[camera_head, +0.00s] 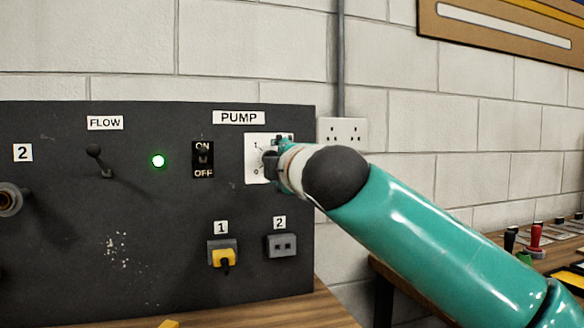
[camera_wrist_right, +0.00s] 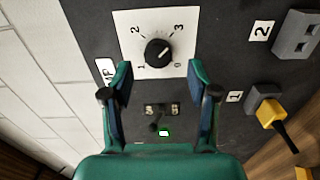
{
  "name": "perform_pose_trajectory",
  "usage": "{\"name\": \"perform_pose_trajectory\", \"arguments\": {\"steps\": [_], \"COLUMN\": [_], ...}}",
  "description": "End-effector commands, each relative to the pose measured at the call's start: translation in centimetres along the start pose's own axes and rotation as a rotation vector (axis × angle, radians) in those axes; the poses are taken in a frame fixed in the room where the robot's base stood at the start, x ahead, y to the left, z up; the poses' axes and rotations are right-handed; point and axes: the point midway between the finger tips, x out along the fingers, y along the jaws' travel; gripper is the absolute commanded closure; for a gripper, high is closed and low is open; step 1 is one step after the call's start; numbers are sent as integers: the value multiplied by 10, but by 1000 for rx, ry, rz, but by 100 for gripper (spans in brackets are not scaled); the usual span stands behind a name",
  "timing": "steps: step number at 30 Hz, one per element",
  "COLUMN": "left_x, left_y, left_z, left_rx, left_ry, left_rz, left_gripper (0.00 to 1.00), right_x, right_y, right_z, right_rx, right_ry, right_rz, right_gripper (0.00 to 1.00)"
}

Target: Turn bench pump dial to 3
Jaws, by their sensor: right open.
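The pump dial (camera_wrist_right: 158,52) is a round black knob on a white square plate (camera_wrist_right: 124,18) marked 0, 1, 2 and 3. I cannot tell surely which number its pointer faces. My right gripper (camera_wrist_right: 161,78) is open, with its two fingers apart just short of the dial, one toward each side of it, and nothing between them. In the head view the right arm and gripper (camera_head: 272,158) reach to the plate (camera_head: 254,170) under the PUMP label and hide the dial. My left gripper is not in view.
The dark panel (camera_head: 120,225) also carries an ON/OFF switch (camera_head: 203,160), a lit green lamp (camera_head: 158,161), a FLOW lever (camera_head: 98,158), a yellow plug (camera_head: 224,257) in socket 1 and an empty socket 2 (camera_head: 282,245). A wall outlet (camera_head: 343,132) is right of it.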

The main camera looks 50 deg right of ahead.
Motion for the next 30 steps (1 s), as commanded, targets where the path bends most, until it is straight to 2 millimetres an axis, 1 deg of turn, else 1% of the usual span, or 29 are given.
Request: {"name": "perform_pose_trajectory", "arguments": {"steps": [1,6,9,12,18,30], "left_x": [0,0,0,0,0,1], "left_y": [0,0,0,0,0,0], "left_z": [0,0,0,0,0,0], "left_rx": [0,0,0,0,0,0], "left_ry": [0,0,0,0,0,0], "left_rz": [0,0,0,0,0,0], "left_gripper": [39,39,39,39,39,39], "right_x": [-13,-48,-65,-75,-84,-84], "right_y": [1,0,-1,-1,-2,-2], "right_z": [0,-1,0,0,0,1], "right_rx": [1,2,1,1,0,0], "right_ry": [5,7,5,3,0,-1], "right_rz": [3,2,2,0,-2,-2], "right_gripper": [40,40,40,40,40,40]}}
